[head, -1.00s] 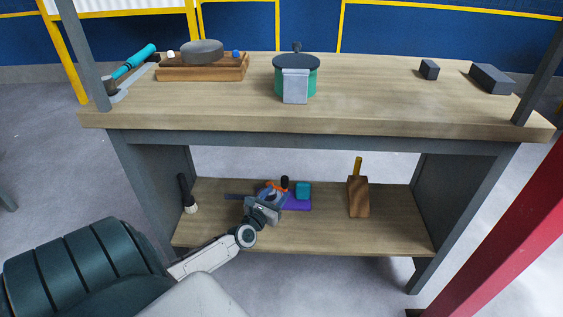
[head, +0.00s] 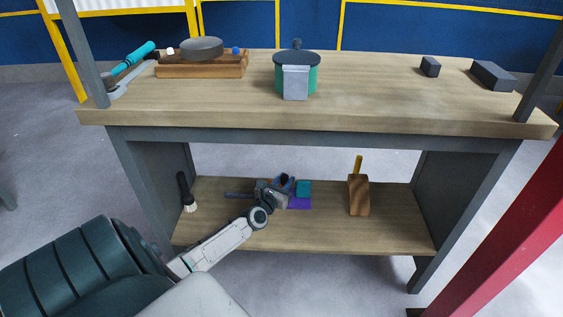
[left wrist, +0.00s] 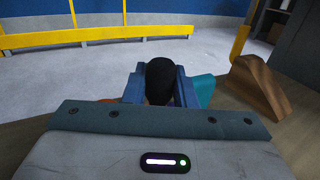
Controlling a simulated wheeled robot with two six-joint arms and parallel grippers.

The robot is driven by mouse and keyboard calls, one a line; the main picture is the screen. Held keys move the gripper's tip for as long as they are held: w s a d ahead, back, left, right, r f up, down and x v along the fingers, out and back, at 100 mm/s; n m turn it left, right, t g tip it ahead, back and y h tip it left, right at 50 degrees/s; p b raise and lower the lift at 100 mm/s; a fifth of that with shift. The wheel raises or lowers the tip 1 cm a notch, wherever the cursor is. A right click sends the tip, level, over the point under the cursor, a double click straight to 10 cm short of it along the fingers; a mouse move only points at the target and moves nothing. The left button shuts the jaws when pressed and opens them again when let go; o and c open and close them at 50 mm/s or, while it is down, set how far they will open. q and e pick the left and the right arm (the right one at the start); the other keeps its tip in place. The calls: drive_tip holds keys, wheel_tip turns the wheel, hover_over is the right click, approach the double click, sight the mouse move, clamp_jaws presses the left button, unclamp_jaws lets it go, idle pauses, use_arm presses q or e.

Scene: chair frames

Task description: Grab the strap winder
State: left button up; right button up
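On the lower shelf, a black-topped upright piece (head: 284,179), which I take to be part of the strap winder, stands beside a teal block (head: 303,188) on a purple base. My left gripper (head: 286,184) reaches in from the left at this spot. In the left wrist view the rounded black top (left wrist: 160,80) sits between the two blue fingers of my left gripper (left wrist: 160,86). The fingers are spread on either side of it; whether they touch it is not clear. The lower part of the piece is hidden by the gripper. My right gripper is not in view.
A wooden mallet (head: 358,194) stands right of the teal block, and a black-handled brush (head: 186,192) is at the shelf's left. The tabletop (head: 390,110) overhangs the shelf, holding a green pot (head: 280,85) and a wooden tray (head: 175,70). The shelf's right end is free.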

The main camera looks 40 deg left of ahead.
use_arm(q)
clamp_jaws()
